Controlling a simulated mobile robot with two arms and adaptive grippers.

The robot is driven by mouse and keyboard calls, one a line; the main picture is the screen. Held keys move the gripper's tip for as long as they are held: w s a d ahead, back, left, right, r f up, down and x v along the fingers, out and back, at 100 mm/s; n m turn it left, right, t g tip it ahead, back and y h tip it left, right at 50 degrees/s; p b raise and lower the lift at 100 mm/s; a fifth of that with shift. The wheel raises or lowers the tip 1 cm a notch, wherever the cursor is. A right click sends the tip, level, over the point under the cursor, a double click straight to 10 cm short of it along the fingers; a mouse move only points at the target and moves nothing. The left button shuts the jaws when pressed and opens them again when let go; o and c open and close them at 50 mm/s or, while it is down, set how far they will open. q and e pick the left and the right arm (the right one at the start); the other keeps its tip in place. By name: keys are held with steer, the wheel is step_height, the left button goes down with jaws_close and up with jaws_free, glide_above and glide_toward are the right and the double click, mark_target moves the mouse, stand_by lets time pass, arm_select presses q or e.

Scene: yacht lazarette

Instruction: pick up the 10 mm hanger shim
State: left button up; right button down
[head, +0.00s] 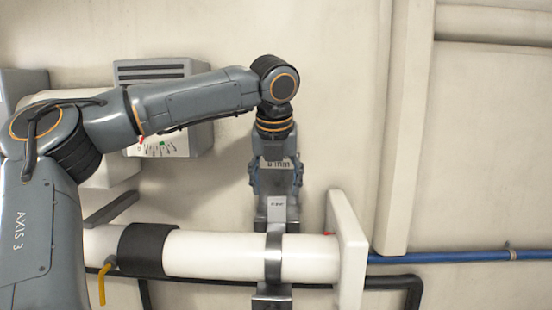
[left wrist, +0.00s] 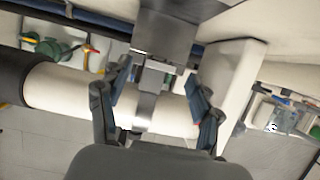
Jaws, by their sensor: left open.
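My left gripper (head: 276,190) is open, pointing down in front of the wall, above the white pipe. A small light grey block (head: 277,212) with tiny print shows just below its fingertips, against the metal hanger; it may be the 10 mm shim, but I cannot read the print. Another label (head: 282,163) is partly hidden behind the gripper. In the left wrist view, the open fingers (left wrist: 158,72) stand either side of the hanger strap, with a pale piece (left wrist: 157,66) between their tips. Nothing is held. My right gripper is out of view.
The white pipe (head: 215,255) runs across below, with a black sleeve (head: 147,250) and a metal band (head: 273,258). A white upright plate (head: 347,240) stands close right of the gripper. A blue pipe (head: 450,257) continues right. Grey boxes (head: 160,70) are on the wall.

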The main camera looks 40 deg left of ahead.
mark_target(277, 197)
arm_select(q)
steer(key=x, duration=0.3)
steer(key=shift+w+f+p, duration=0.1)
steer(key=shift+f+p, duration=0.15)
steer(key=shift+p, duration=0.1)
steer(key=shift+f, duration=0.25)
steer(key=shift+w+a+f, duration=0.1)
steer(key=shift+a+f, duration=0.05)
steer(key=shift+f, duration=0.1)
steer(key=c, duration=1.3)
steer(key=shift+r, duration=4.8)
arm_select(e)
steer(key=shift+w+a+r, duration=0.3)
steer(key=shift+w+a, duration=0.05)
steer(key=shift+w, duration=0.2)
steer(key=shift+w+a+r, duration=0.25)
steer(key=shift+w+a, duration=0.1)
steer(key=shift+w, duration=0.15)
arm_select(q)
steer(key=shift+s+d, duration=1.4)
steer(key=shift+s, duration=0.3)
steer(key=shift+s+d, duration=1.45)
steer(key=shift+s, duration=0.2)
steer(key=shift+s+d, duration=1.4)
steer(key=shift+s, duration=0.3)
